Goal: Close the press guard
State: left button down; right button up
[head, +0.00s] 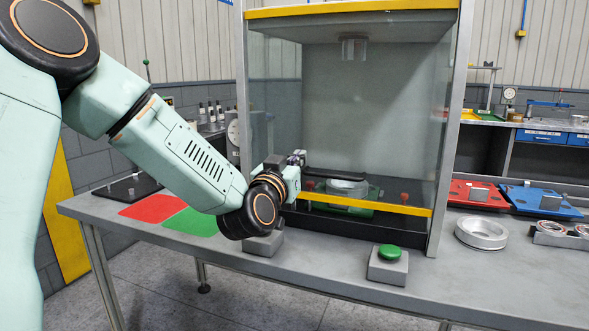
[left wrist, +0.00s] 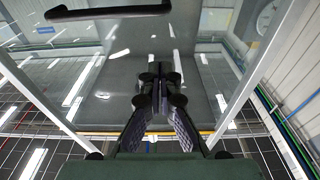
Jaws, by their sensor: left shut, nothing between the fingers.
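The press guard is a clear panel with a yellow strip (head: 365,207) along its lower edge and a black bar handle (head: 348,174) just above that. The strip sits low, a little above the black press base (head: 375,225). The handle also shows at the top left of the left wrist view (left wrist: 108,12). My left gripper (head: 298,158) is at the handle's left end in the head view; I cannot tell if it touches. Its fingers (left wrist: 160,78) are closed together and empty. The wrist partly hides the guard's lower left corner. My right gripper is not in view.
A grey box with a green button (head: 388,252) stands at the table front; another grey box (head: 263,243) is partly behind my wrist. A metal ring (head: 482,233), red tray (head: 478,194) and blue tray (head: 545,202) lie right. Red and green mats (head: 190,222) lie left.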

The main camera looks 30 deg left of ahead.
aim_at(311, 155)
pick_arm(q)
jog(key=x, duration=0.4)
jog(key=shift+w+a, duration=0.15)
jog(key=shift+w, duration=0.05)
notch_tip(311, 155, down, 3)
jog(key=shift+s+b, duration=0.1)
jog(key=shift+b, duration=0.7)
jog(key=shift+s+f, duration=0.15)
jog(key=shift+f, duration=0.3)
notch_tip(311, 155, down, 6)
jog(key=shift+r+b, duration=0.25)
jog(key=shift+b, duration=1)
